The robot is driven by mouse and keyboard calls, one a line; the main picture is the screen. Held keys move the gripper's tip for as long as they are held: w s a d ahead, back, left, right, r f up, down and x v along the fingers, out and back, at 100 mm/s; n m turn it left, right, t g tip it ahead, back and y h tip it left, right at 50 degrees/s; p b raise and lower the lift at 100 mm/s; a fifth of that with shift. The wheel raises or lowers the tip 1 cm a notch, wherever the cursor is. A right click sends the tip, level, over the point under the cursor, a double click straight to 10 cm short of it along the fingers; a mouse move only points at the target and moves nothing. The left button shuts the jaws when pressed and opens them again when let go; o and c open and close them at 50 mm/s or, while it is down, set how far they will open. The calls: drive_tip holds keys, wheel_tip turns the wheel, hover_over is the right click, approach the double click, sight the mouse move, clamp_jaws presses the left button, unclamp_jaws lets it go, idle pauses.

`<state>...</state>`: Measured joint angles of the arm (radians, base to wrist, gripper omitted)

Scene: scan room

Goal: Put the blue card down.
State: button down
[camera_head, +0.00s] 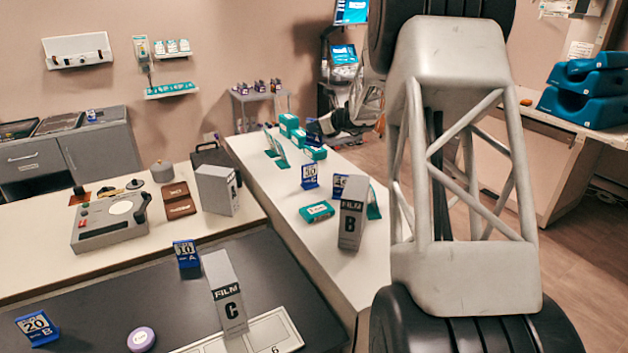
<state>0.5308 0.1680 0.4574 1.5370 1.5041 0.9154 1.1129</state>
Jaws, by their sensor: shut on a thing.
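My gripper (328,128) is small and far off, at the end of my arm over the far part of the long white counter (262,176). It is shut on a dark blue card (314,132), whose face is too small to read. The card is close above or at the counter; I cannot tell whether it touches. Green-and-white boxes (316,153) are just below and left of it. Other blue cards stand apart: one marked 10 (310,177), one (338,186) partly behind a box, one marked A (186,254), and one marked 20 B (38,328).
A grey FILM B box (351,213) stands on the white counter and a FILM C box (226,294) on the dark front table (130,300). A control console (110,222) is at left. My large arm link covers the right middle. The counter's near end has bare room.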

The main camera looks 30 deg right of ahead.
drive_tip(key=s+d+m+h, duration=0.1)
drive_tip(key=d, duration=0.8)
drive_tip(key=shift+t, duration=0.4)
drive_tip(key=f, duration=0.5)
drive_tip(key=shift+s+d+f, duration=0.1)
drive_tip(key=shift+d+f, duration=0.05)
drive_tip(key=shift+d, duration=0.05)
drive_tip(key=shift+f, duration=2.5)
drive_tip(key=shift+f, duration=0.1)
drive_tip(key=shift+f, duration=2.4)
drive_tip(key=shift+f, duration=0.1)
